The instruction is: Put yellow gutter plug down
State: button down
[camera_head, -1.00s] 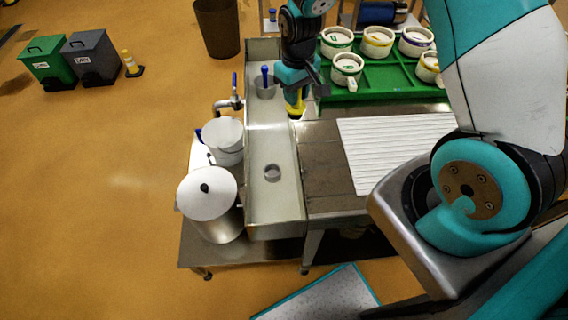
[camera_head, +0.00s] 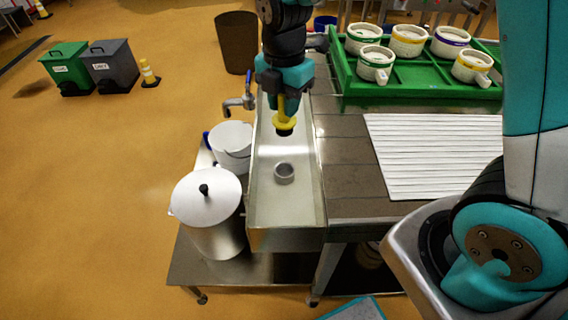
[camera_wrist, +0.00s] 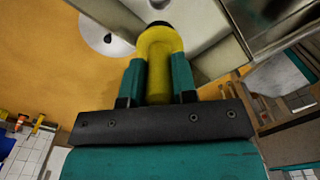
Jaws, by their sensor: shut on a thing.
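The yellow gutter plug (camera_head: 284,122) is in my gripper (camera_head: 284,97). It points down with its dark end lowest, above the metal gutter (camera_head: 264,196). In the wrist view the plug (camera_wrist: 158,62) sits between the two teal fingers of my gripper (camera_wrist: 159,78), which are shut on it. A short grey ring, the drain socket (camera_head: 284,173), stands on the gutter floor, nearer the camera than the plug. The plug looks apart from the ring. Whether it touches the gutter floor I cannot tell.
A lidded metal pot (camera_head: 207,202) and a white bucket (camera_head: 231,140) stand left of the gutter. A tap (camera_head: 240,103) reaches over its left edge. To the right are a ribbed white mat (camera_head: 438,155) and a green tray (camera_head: 420,92) with several white moulds.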

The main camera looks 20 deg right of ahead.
notch_tip(320, 180, down, 16)
jog(key=shift+r, duration=0.25)
jog(key=shift+f, duration=0.1)
jog(key=c, duration=0.9)
grip_release()
